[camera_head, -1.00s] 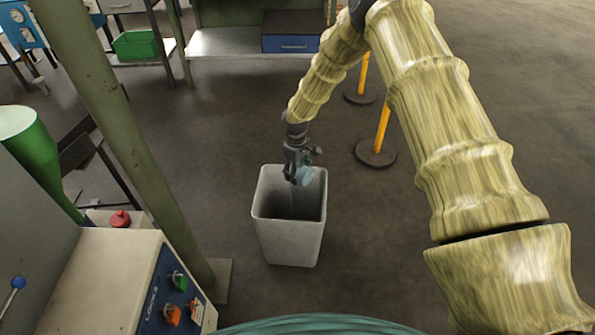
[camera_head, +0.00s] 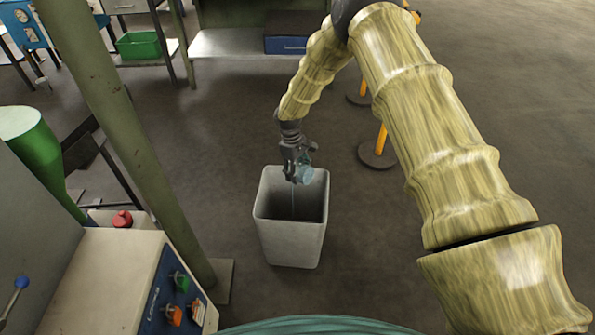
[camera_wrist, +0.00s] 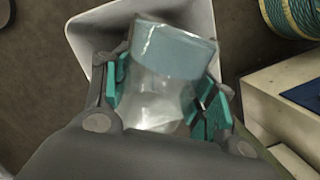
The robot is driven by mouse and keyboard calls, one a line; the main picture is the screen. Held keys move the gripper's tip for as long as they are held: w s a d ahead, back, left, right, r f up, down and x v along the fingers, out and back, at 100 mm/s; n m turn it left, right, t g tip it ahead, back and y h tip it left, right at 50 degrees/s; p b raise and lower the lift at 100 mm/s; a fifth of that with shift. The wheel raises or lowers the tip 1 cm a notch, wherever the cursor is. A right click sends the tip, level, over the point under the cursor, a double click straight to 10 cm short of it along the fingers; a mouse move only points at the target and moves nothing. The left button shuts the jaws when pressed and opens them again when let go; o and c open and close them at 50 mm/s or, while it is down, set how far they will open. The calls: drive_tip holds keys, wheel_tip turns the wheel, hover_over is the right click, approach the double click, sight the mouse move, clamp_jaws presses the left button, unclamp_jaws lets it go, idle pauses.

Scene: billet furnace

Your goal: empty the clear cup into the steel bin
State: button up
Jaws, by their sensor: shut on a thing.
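The clear cup (camera_head: 305,173) is held by my gripper (camera_head: 298,163) over the steel bin (camera_head: 290,243). In the wrist view the cup (camera_wrist: 155,100) sits between the teal pads of my gripper (camera_wrist: 158,92), with a pale blue band (camera_wrist: 172,52) at its far end. The cup is tilted, its far end towards the bin. A thin pale streak (camera_head: 293,205) runs down from the cup into the bin opening. The light grey bin stands upright on the floor, its bottom dark. The wrist view shows part of its wall (camera_wrist: 88,38) behind the cup.
A control box (camera_head: 100,285) with knobs and a green post (camera_head: 125,130) stand left of the bin. Yellow posts on dark bases (camera_head: 377,155) stand behind and to the right. A coil of teal hose (camera_head: 320,325) lies at the front. Floor right of the bin is clear.

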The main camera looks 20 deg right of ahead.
drive_tip(key=shift+w+a+g, duration=0.1)
drive_tip(key=shift+g, duration=0.2)
drive_tip(key=shift+w+a+g+h, duration=0.1)
drive_tip(key=shift+w+g+h, duration=0.05)
drive_tip(key=shift+g+h, duration=0.3)
drive_tip(key=shift+r+b, duration=0.15)
drive_tip(key=shift+b, duration=0.15)
drive_tip(key=shift+w, duration=0.1)
idle(0.5)
drive_tip(key=shift+w+a+g+h+b, duration=0.2)
drive_tip(key=shift+g+h+b, duration=0.15)
drive_tip(key=shift+g+b, duration=0.15)
drive_tip(key=shift+r+g, duration=0.1)
drive_tip(key=shift+g, duration=0.15)
drive_tip(key=shift+w+a+g+h+b, duration=0.2)
drive_tip(key=shift+g+h+b, duration=0.35)
drive_tip(key=shift+b, duration=0.55)
drive_tip(key=shift+w, duration=0.1)
drive_tip(key=shift+r+p, duration=0.15)
drive_tip(key=shift+p, duration=0.55)
idle(2.0)
